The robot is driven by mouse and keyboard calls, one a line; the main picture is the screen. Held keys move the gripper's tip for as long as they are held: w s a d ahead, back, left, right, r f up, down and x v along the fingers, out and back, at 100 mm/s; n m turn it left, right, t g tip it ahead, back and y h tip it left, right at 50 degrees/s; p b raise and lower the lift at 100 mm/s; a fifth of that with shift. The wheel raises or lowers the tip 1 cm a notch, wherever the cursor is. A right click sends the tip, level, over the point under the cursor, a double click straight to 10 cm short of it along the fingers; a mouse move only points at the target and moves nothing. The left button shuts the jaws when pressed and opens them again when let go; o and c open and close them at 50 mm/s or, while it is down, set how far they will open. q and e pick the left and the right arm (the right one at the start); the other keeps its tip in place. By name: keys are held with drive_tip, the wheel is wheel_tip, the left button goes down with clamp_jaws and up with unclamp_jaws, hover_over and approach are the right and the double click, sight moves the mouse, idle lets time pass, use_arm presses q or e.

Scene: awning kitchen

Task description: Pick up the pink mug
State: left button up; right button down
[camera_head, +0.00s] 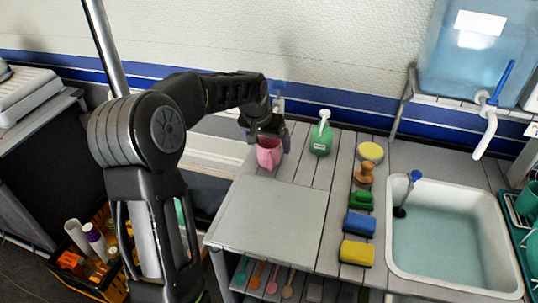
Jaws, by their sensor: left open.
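The pink mug (269,154) stands upright on the grey slatted counter, near its back left corner. My left gripper (266,138) is open and directly above the mug, with its fingers at the mug's rim. The gripper hides the mug's top and rim, and I cannot tell whether the fingers touch it. My right gripper is not in view.
A green soap bottle (320,138) stands just right of the mug. A wooden-handled brush (364,176), sponges (357,252) and the sink (449,281) are farther right. A bare grey board (270,215) lies in front of the mug.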

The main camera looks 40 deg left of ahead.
use_arm(q)
drive_tip(key=shift+c, duration=0.6)
drive_tip(key=c, duration=1.4)
drive_tip(key=shift+r, duration=0.2)
drive_tip(key=shift+s+d+r+b, duration=0.5)
drive_tip(key=shift+s+b, duration=0.2)
drive_tip(key=shift+s, duration=2.25)
drive_tip(key=shift+s+d+r+b, duration=0.35)
drive_tip(key=shift+s+r+b, duration=0.3)
drive_tip(key=shift+s, duration=2.3)
drive_tip(key=shift+s+d+r+b, duration=0.45)
drive_tip(key=shift+s+b, duration=0.3)
drive_tip(key=shift+s, duration=2.2)
